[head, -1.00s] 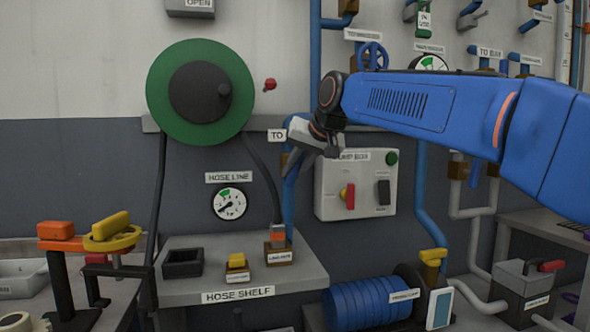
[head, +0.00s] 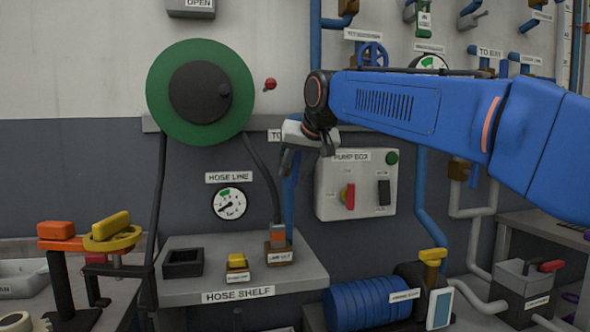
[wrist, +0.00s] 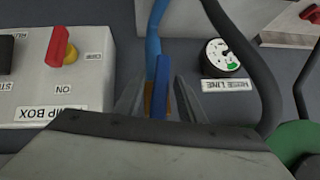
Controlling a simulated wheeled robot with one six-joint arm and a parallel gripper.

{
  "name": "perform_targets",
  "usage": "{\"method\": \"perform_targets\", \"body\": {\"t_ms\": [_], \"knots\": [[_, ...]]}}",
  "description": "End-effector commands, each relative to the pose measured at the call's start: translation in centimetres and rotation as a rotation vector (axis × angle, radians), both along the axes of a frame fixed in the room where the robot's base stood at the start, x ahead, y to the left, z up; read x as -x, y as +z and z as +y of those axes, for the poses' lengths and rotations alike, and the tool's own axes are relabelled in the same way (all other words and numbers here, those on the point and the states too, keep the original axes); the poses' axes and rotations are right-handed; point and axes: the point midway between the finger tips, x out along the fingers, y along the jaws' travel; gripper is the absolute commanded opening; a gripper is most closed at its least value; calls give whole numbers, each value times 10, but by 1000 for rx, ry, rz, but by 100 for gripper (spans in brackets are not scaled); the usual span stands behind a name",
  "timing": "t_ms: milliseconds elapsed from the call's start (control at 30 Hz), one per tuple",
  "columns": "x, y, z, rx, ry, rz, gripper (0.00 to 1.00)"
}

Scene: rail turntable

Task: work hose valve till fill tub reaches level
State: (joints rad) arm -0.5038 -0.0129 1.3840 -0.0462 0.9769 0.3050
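The valve has a blue lever (wrist: 162,88) on a brass-coloured body, on a blue vertical pipe (wrist: 153,38). In the wrist view the lever stands between my gripper's (wrist: 160,90) two fingers, with a gap on each side. My gripper is open. In the head view my gripper (head: 286,160) is at the wall in front of the blue pipe (head: 289,205) and hides the valve and part of its "TO" label. The hose line gauge (head: 230,204) has its needle at lower left. I cannot make out a fill tub in these views.
The pump box (head: 333,203), with a red switch handle (head: 349,196), is right of my gripper. A green hose reel (head: 165,95) is at upper left. The hose shelf (head: 205,292) below carries a hose end (head: 278,236) in a holder.

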Motion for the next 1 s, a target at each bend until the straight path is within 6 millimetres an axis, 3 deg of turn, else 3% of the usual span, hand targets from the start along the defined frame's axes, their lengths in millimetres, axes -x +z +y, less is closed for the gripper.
{"method": "perform_targets", "body": {"t_ms": [467,1000], "knots": [[9,13,-5,-3,0,-6,36],[77,86,-37,-3,0,-6,36]]}}
